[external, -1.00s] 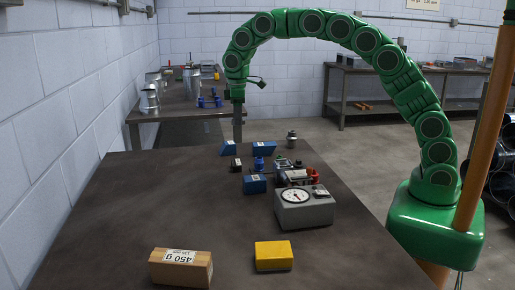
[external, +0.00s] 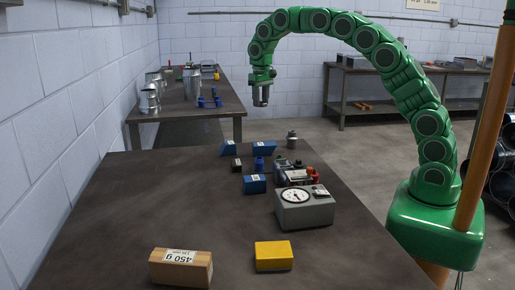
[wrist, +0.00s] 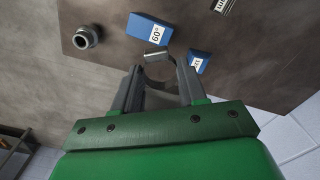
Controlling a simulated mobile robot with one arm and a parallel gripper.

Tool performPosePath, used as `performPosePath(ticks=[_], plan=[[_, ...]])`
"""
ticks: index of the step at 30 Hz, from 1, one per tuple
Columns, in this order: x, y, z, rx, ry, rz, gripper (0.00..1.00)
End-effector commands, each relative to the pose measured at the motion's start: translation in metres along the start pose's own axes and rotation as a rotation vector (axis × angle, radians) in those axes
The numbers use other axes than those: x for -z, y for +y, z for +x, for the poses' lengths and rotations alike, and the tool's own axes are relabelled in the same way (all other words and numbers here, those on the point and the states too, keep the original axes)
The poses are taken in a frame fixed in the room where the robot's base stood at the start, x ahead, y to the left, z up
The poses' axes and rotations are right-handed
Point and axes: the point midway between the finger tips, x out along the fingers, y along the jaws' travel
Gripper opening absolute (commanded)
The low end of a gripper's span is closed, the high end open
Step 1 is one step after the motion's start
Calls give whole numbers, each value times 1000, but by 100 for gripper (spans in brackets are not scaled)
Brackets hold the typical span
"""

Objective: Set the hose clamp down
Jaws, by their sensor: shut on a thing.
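The hose clamp (wrist: 158,81) is a thin metal band, seen in the wrist view between my fingertips. My gripper (wrist: 155,72) is shut on it. In the external view my gripper (external: 261,101) points down, high above the far end of the dark table (external: 130,215). The clamp is too small to make out there. In the wrist view a blue block marked 60° (wrist: 148,27) and a second blue block (wrist: 197,61) lie on the table beyond the clamp.
A metal fitting (external: 292,140) stands near the far right edge. A grey dial gauge box (external: 305,212), a blue block (external: 255,184) and small tools sit right of centre. A yellow block (external: 273,256) and a 450 g box (external: 181,268) are nearer. The table's left side is clear.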

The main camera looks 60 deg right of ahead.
Motion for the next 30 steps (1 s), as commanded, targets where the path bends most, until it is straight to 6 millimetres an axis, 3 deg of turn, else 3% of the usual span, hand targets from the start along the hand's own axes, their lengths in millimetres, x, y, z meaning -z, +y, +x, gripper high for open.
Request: performPosePath(ticks=[10, 21, 30], plan=[[-24, 7, 76, 1, -5, -101, 12], [-64, 18, 147, -1, -4, -210, 12], [-86, 23, 176, -2, -1, -262, 12]])
